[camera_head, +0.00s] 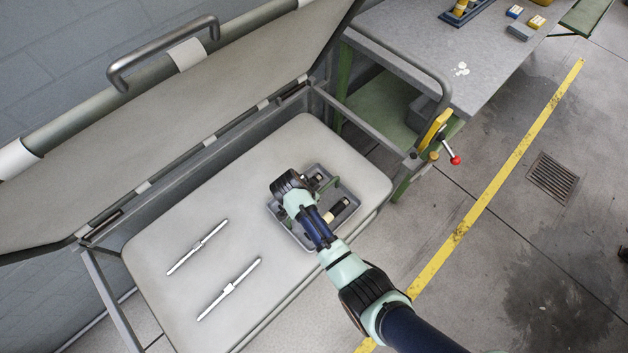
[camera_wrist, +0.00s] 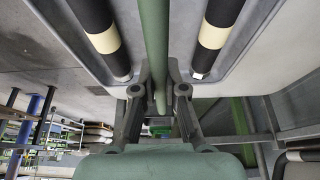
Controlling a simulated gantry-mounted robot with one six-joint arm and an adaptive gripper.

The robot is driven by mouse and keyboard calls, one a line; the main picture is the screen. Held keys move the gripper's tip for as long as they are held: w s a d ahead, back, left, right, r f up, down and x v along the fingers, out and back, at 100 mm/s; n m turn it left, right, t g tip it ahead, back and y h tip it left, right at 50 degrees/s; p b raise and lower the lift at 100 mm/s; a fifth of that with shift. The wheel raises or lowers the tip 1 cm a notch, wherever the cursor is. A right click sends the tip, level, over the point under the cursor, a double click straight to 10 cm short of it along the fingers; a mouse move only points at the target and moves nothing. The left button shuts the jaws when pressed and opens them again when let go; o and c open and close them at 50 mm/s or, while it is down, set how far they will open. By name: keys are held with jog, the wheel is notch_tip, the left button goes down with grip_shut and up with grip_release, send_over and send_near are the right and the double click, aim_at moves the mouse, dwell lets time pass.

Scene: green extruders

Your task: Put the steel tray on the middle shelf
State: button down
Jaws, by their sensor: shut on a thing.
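The steel tray (camera_head: 288,230) is a shallow grey box on the pale flat bed (camera_head: 215,205), near its right end. Black rods with cream bands (camera_head: 336,211) lie inside. In the wrist view, two of these rods (camera_wrist: 103,40) lie on either side of a green bar (camera_wrist: 154,40) across the grey tray. My gripper (camera_wrist: 160,72) is shut on this green bar, one finger on each side. In the head view my wrist hides the grip and part of the tray. I cannot tell whether the tray is lifted off the bed.
Two slim white bars (camera_head: 229,288) lie on the bed to the left. The big hinged lid (camera_head: 200,100) stands open behind it. A grey worktable (camera_head: 440,50) with a green lower shelf (camera_head: 378,108) stands at upper right. A red-knobbed lever (camera_head: 455,160) juts near its corner.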

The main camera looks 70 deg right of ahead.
jog(key=shift+w+d+r, duration=0.1)
jog(key=shift+r, duration=0.1)
jog(key=c, duration=1.2)
grip_release()
jog(key=shift+f, duration=0.2)
jog(key=shift+r, duration=0.1)
jog(key=shift+r, duration=0.4)
jog(key=p+v, duration=0.4)
jog(key=v, duration=0.7)
jog(key=shift+a+r, duration=0.1)
jog(key=shift+a, duration=0.15)
